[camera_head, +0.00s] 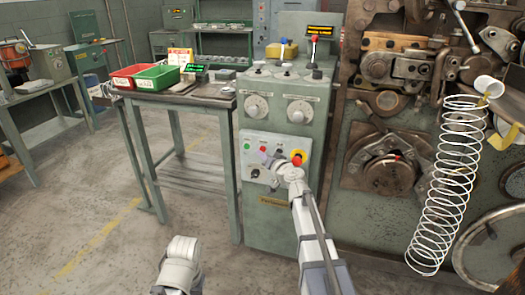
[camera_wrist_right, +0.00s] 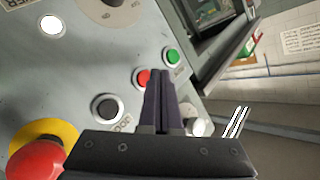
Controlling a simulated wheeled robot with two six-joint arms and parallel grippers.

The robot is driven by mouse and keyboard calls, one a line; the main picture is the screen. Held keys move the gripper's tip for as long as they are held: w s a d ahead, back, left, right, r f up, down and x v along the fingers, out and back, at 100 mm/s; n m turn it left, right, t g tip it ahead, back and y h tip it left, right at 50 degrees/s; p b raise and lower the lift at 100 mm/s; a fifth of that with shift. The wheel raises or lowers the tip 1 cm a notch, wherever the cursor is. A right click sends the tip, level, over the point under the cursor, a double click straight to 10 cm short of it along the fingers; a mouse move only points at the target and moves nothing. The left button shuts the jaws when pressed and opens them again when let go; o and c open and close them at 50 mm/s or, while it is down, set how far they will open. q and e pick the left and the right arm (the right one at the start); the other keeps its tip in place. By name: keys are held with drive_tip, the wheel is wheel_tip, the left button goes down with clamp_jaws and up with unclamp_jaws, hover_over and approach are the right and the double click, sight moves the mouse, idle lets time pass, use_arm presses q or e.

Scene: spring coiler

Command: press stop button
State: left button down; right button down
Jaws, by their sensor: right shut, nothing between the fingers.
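The control panel (camera_head: 262,170) is on the front of a green cabinet. In the right wrist view it carries a small red button (camera_wrist_right: 142,77), a green button (camera_wrist_right: 171,56), a black button (camera_wrist_right: 107,107) and a big red mushroom button (camera_wrist_right: 37,160) on a yellow ring. The mushroom button also shows in the head view (camera_head: 297,157). My right gripper (camera_wrist_right: 161,74) is shut and empty, its tips beside the small red button and overlapping its edge in the picture. I cannot tell whether they touch. My left gripper is out of view.
Dials (camera_head: 257,105) sit above the panel. A green table (camera_head: 170,97) with red (camera_head: 125,76) and green (camera_head: 157,77) trays stands at left. The coiling machine (camera_head: 365,225) and a large white spring (camera_head: 445,190) are at right. Floor is clear at front left.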

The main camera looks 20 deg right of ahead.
idle(0.8)
drive_tip(key=shift+w+d, duration=0.2)
drive_tip(key=shift+w, duration=0.15)
drive_tip(key=shift+w+d, duration=0.25)
drive_tip(key=shift+w, duration=0.1)
idle(0.7)
drive_tip(key=shift+s, duration=0.1)
drive_tip(key=shift+s+a, duration=0.45)
drive_tip(key=shift+s, duration=0.15)
drive_tip(key=shift+s, duration=0.1)
drive_tip(key=s+a, duration=0.1)
drive_tip(key=s, duration=0.1)
drive_tip(key=s+a, duration=0.1)
drive_tip(key=s, duration=0.1)
drive_tip(key=shift+a, duration=0.4)
idle(0.6)
